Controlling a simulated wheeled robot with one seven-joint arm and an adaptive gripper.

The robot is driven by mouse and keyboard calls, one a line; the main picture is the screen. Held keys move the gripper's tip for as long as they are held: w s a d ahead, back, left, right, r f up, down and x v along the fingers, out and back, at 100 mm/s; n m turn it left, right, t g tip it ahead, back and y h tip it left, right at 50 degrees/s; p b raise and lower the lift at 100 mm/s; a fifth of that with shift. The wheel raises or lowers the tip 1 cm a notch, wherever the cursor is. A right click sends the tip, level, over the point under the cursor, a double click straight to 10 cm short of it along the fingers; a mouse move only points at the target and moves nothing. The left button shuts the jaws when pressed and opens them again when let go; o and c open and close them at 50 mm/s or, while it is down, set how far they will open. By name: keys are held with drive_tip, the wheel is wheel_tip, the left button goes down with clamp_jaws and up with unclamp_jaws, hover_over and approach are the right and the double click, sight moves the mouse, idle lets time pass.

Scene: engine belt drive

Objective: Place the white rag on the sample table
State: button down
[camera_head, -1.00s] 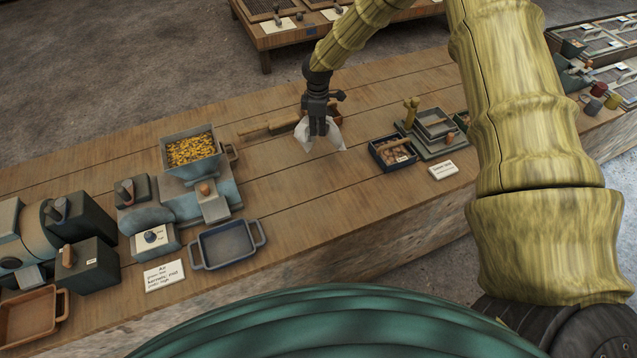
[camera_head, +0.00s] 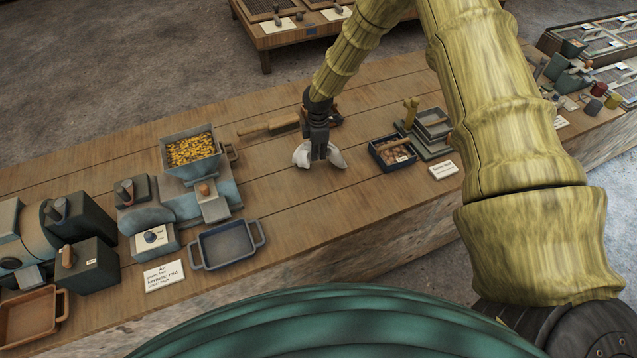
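The white rag (camera_head: 302,154) is a small crumpled cloth at the middle of the wooden table (camera_head: 285,205). My gripper (camera_head: 319,158) points down over it, with the cloth bulging out on both sides of the fingers. The gripper looks shut on the rag, though the fingertips are partly hidden by the cloth. The rag is at or very near the table top; I cannot tell whether it touches the wood.
A blue box of brown pieces (camera_head: 393,152) and stacked grey trays (camera_head: 433,127) stand to the right. A wooden brush-like tool (camera_head: 268,128) lies behind. A mill with a yellow-filled hopper (camera_head: 191,150) and an empty blue tray (camera_head: 226,243) stand left. Bare planks lie between.

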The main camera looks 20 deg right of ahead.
drive_tip(key=s+a+f, duration=0.1)
drive_tip(key=s+f, duration=0.1)
drive_tip(key=s, duration=0.1)
drive_tip(key=s+a+f, duration=0.1)
drive_tip(key=s+f, duration=0.1)
drive_tip(key=s, duration=0.2)
drive_tip(key=s+a+f, duration=0.1)
drive_tip(key=s+f, duration=0.1)
drive_tip(key=s, duration=0.1)
drive_tip(key=shift+s+a+f, duration=0.2)
drive_tip(key=shift+s+f, duration=0.05)
drive_tip(key=shift+f, duration=0.1)
drive_tip(key=c, duration=1.2)
unclamp_jaws()
drive_tip(key=shift+c, duration=0.2)
drive_tip(key=shift+r, duration=0.1)
